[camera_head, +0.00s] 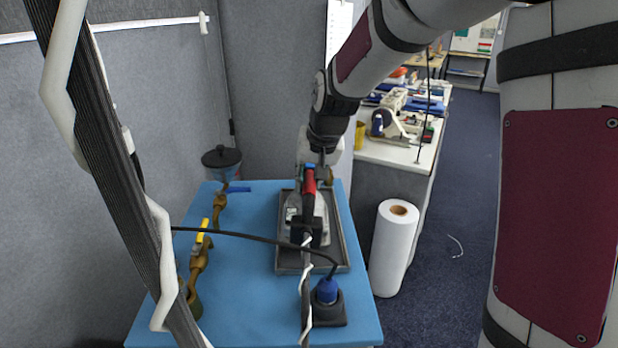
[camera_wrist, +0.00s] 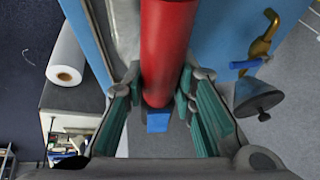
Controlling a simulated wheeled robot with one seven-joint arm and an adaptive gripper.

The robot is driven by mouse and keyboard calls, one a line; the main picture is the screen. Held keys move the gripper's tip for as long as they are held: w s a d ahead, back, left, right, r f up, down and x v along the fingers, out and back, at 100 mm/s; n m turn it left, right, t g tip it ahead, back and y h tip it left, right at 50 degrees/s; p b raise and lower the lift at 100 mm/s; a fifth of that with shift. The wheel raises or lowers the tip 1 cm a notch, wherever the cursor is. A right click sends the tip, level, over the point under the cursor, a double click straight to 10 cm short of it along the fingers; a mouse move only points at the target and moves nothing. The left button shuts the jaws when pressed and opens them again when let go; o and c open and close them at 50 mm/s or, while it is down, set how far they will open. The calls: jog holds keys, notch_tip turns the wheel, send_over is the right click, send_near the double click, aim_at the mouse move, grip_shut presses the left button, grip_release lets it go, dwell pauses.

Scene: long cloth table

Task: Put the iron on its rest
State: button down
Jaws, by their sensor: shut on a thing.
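The iron (camera_head: 309,190) has a red handle with a blue end, a pale metal body and a dark rear part. Its red handle (camera_wrist: 168,45) fills the middle of the wrist view. My gripper (camera_head: 314,170) comes down from above and is shut on the handle. In the wrist view its green-padded fingers (camera_wrist: 160,85) stand on both sides of the handle. The iron is over the rest, a dark grey rimmed tray (camera_head: 284,258) on the blue table. I cannot tell whether the iron's sole touches the tray.
The blue table (camera_head: 250,290) holds brass pipework with a yellow-handled valve (camera_head: 201,238) at left and a blue plug in a dark base (camera_head: 329,312) at front right. A black cable crosses above the table. A white roll (camera_head: 393,250) stands at its right.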

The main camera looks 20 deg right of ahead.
jog(key=shift+w+f, duration=0.1)
jog(key=shift+f, duration=0.15)
jog(key=c, duration=1.2)
grip_release()
jog(key=shift+c, duration=0.2)
jog(key=shift+f, duration=0.2)
jog(key=a+v, duration=0.1)
jog(key=v, duration=1.1)
jog(key=s+n, duration=0.3)
jog(key=s, duration=2.2)
jog(key=shift+s+f+t+h, duration=0.2)
jog(key=shift+t+h, duration=0.1)
jog(key=shift+h, duration=0.1)
